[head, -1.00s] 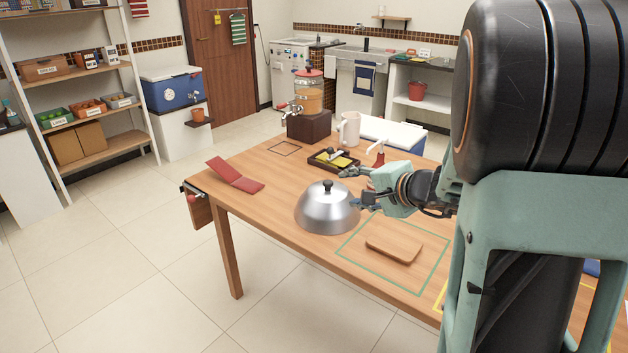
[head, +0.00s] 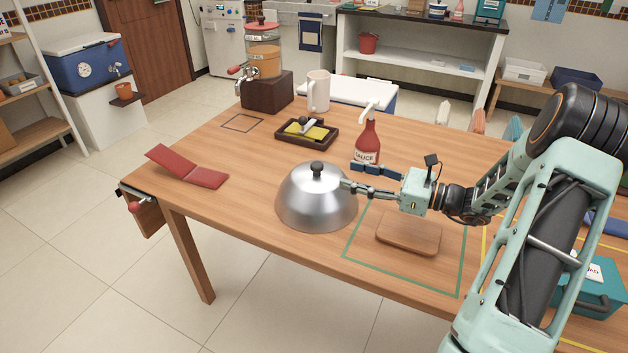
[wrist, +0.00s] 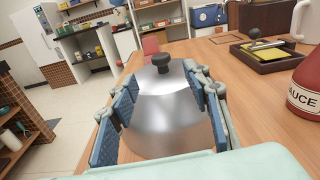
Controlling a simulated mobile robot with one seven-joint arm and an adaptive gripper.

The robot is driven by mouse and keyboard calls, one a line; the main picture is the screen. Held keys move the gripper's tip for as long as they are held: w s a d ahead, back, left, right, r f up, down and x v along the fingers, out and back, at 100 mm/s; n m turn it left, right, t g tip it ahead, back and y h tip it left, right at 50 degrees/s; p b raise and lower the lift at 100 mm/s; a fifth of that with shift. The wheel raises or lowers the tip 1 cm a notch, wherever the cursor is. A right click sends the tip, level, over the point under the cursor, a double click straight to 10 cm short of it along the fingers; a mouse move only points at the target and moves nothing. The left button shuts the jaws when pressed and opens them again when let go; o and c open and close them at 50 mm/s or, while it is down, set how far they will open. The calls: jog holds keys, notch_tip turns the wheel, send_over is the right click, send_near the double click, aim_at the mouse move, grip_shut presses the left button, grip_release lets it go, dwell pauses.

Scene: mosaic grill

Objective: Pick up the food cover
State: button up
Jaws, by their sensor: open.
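The food cover (head: 312,204) is a shiny silver dome with a black knob on top, standing on the wooden table. My gripper (head: 360,178) is open at the dome's right side, near knob height in the head view. In the wrist view the cover (wrist: 165,118) sits between the two spread blue finger pads of my gripper (wrist: 165,110), with its black knob beyond them. I cannot tell whether the fingers touch the dome.
A red sauce bottle (head: 368,140) stands just behind my gripper. A dark tray (head: 290,141) with a yellow item lies behind the cover. A wooden board (head: 408,236) lies inside a green outline. A red folded card (head: 205,178) lies left; a drink dispenser (head: 263,70) stands at the back.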

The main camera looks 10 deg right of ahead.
aim_at(317, 164)
jog(key=shift+m, duration=0.3)
jog(key=b+x, duration=0.1)
jog(key=x, duration=0.9)
jog(key=shift+w+a, duration=0.2)
grip_shut()
jog(key=shift+r, duration=0.1)
